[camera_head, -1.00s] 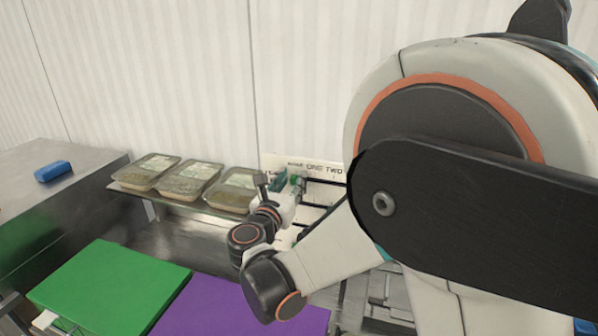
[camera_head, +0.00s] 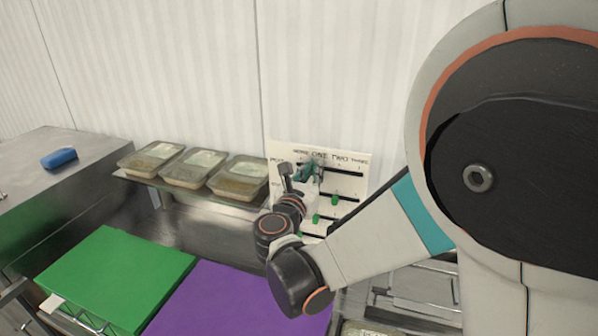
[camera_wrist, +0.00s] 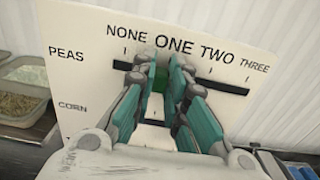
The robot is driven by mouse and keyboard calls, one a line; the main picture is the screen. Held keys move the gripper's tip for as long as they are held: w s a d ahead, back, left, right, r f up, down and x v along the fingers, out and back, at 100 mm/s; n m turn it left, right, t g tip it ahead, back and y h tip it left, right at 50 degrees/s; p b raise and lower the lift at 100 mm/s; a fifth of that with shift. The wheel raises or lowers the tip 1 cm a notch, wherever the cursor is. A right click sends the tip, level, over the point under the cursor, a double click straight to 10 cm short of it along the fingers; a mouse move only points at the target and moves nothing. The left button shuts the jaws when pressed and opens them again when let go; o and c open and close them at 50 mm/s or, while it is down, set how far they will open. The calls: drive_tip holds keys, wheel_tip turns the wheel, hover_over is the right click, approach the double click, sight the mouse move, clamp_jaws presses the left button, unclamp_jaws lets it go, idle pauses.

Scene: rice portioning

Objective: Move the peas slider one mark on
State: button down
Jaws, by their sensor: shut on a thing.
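A white board (camera_head: 356,213) lettered NONE, ONE, TWO, THREE stands at the wall. Its top row is labelled PEAS in the wrist view, where the board (camera_wrist: 85,80) fills much of the picture. My gripper (camera_head: 312,172) is at the peas slot, its teal fingers shut on the green peas slider (camera_wrist: 159,78). In the wrist view, my gripper (camera_wrist: 160,80) hides most of the slider and the slot's left part. The slider sits roughly below ONE; exact alignment with the mark is hard to tell. The slot right of it is bare.
Lower rows hold other green sliders, one (camera_head: 334,200) close below my gripper. Food trays (camera_head: 238,178) stand on a shelf left of the board. Green (camera_head: 115,280) and purple (camera_head: 240,300) boards lie in front; a blue block (camera_head: 59,158) lies far left.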

drive_tip(key=shift+s+d, duration=0.1)
drive_tip(key=shift+d, duration=0.25)
drive_tip(key=c, duration=1.6)
unclamp_jaws()
drive_tip(key=v, duration=0.7)
drive_tip(key=shift+s, duration=0.25)
drive_tip(key=shift+a, duration=0.15)
